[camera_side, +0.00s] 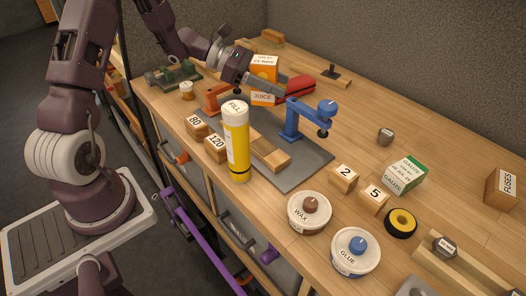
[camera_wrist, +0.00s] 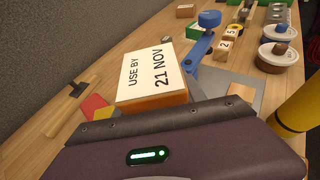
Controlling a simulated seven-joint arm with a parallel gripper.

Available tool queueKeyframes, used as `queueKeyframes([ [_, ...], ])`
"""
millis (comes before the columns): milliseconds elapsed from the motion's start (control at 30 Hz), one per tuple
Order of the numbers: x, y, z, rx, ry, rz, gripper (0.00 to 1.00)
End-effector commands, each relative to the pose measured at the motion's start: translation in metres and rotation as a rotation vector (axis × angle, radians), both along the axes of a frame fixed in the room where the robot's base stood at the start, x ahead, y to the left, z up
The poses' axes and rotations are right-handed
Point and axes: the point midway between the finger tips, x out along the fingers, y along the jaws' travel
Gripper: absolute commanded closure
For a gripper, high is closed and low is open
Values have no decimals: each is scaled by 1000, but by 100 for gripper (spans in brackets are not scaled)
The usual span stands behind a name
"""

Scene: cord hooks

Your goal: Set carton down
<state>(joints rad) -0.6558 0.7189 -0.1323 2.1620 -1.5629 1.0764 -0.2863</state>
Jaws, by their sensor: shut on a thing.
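An orange juice carton (camera_side: 264,68) with a white top and a "JUICE" label is held in my gripper (camera_side: 258,86), near the back of the bench. In the wrist view the carton (camera_wrist: 158,76) shows its white face reading "USE BY 21 NOV". My gripper is shut on it; the fingers pass across its side, and their tips are partly hidden. The carton appears upright. I cannot tell whether its bottom touches the surface below.
A blue clamp (camera_side: 306,120) stands on a grey mat (camera_side: 310,158) just right of the carton. A red case (camera_side: 295,87) lies close behind it. A tall yellow tube (camera_side: 236,145) stands in front. Bare wood (camera_side: 350,105) lies to the right.

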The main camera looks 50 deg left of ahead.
Motion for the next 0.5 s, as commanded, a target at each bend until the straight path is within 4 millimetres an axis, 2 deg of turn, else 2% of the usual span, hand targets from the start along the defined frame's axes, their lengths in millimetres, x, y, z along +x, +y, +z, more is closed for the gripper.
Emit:
queueKeyframes([
  [300,-63,-23,15,-1,1,-7,100],
  [400,-74,-29,15,1,2,-13,100],
  [500,-77,-31,16,2,1,-14,100],
])
